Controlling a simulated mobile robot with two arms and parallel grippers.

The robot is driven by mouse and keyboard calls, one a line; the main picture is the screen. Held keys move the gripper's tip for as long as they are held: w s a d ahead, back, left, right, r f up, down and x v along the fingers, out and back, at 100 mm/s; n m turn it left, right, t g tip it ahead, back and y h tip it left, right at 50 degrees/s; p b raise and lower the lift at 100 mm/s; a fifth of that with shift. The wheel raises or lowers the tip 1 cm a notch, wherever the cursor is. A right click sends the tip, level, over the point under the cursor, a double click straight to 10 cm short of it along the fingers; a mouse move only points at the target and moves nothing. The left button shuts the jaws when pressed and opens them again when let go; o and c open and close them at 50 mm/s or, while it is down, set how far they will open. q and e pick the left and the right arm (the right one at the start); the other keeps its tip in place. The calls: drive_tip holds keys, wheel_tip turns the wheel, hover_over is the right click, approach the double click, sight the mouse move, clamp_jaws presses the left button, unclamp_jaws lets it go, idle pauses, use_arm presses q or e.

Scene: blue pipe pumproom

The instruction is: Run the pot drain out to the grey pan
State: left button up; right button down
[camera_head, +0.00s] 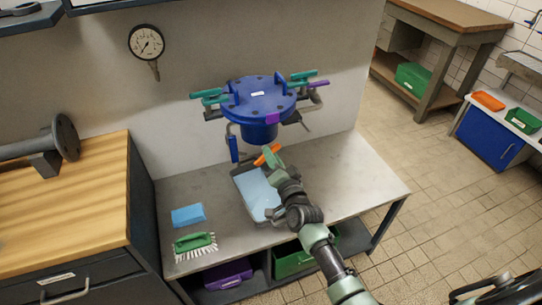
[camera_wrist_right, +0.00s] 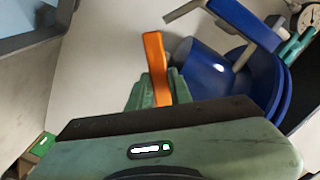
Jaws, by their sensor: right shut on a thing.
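The blue pot (camera_head: 258,100) with a bolted lid is mounted at the wall above the steel bench. In the right wrist view the pot's blue body (camera_wrist_right: 215,72) is at the upper right. An orange lever (camera_head: 264,156) sticks out below the pot; it also shows in the right wrist view (camera_wrist_right: 155,62). My right gripper (camera_head: 272,155) is shut on the orange lever, its green fingers around it. The grey pan (camera_head: 237,178) lies on the bench below the pot, its inside pale blue, partly hidden by my right arm.
A blue sponge (camera_head: 188,215) and a green brush (camera_head: 195,243) lie at the bench's left. A pressure gauge (camera_head: 147,42) is on the wall. A wooden-topped cabinet (camera_head: 75,205) stands left. The bench's right side (camera_head: 355,178) is clear.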

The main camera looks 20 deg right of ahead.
drive_tip(key=shift+d+f+m+b, duration=0.1)
drive_tip(key=shift+m+b, duration=0.15)
drive_tip(key=shift+m, duration=1.05)
drive_tip(key=shift+a+f+m+b, duration=0.1)
drive_tip(key=shift+f+m+b, duration=0.1)
drive_tip(key=shift+m, duration=1.1)
drive_tip(key=shift+d+f+m+b, duration=0.1)
drive_tip(key=shift+m+b, duration=0.15)
drive_tip(key=shift+m, duration=1.05)
drive_tip(key=c, duration=1.3)
unclamp_jaws()
drive_tip(key=s, duration=0.8)
drive_tip(key=shift+d, duration=0.15)
